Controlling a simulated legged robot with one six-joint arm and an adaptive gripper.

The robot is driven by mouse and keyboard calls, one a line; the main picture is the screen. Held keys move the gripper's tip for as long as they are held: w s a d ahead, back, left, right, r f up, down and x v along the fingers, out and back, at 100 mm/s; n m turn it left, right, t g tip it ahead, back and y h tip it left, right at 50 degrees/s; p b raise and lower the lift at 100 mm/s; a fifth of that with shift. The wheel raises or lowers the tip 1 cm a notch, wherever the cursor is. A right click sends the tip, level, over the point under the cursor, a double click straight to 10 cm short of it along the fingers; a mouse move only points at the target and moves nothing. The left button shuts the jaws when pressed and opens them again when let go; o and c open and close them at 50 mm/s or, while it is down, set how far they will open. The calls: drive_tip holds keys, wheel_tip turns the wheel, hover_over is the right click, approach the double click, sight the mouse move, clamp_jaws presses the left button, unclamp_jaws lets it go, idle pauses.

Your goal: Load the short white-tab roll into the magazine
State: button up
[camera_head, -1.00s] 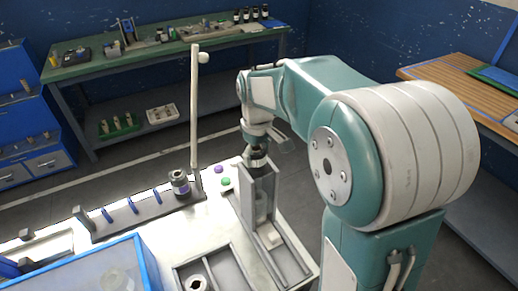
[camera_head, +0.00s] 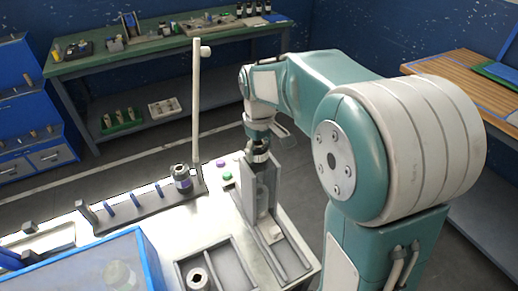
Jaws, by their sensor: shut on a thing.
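My gripper (camera_head: 260,151) is at the top of the upright grey magazine (camera_head: 247,201) on the white-topped machine. It is shut on a small roll, mostly hidden by the fingers and the magazine's upper end. Its tab colour and length cannot be made out. A pale, translucent shape (camera_head: 263,203) shows inside the magazine channel below the gripper. A pale block (camera_head: 271,233) sits at the channel's foot.
A dark roll (camera_head: 182,179) stands on the pegged rack (camera_head: 147,208), beside a tall white post (camera_head: 196,105). Another roll (camera_head: 197,279) lies in a grey tray (camera_head: 206,252) in front. Purple (camera_head: 221,163) and green (camera_head: 227,176) buttons are left of the magazine.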

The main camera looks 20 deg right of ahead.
drive_tip(key=shift+d, duration=0.1)
drive_tip(key=shift+f, duration=0.6)
drive_tip(key=o, duration=1.1)
wheel_tip(320, 180, up, 12)
drive_tip(key=shift+f, duration=0.1)
